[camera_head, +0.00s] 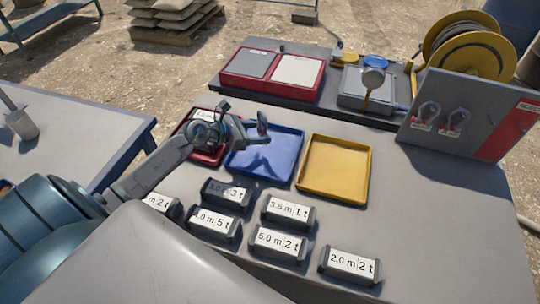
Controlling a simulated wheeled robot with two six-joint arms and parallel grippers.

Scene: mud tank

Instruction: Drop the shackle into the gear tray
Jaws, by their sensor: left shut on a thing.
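My left gripper (258,130) reaches in from the left and hangs above the blue tray (281,157). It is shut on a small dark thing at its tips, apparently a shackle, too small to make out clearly. A red tray (211,159) with a white label lies left of the blue tray, partly hidden by my arm. A yellow tray (335,168) lies to its right and looks empty. I cannot tell from lettering which one is the gear tray. My right gripper is not in view.
Several dark blocks with white labels, one reading 2.0 m 2 t (350,266), stand in front of the trays. A grey panel (477,116) with two hanging shackle-like fittings stands at right. A yellow reel (468,48) is behind it. The tabletop right of the yellow tray is clear.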

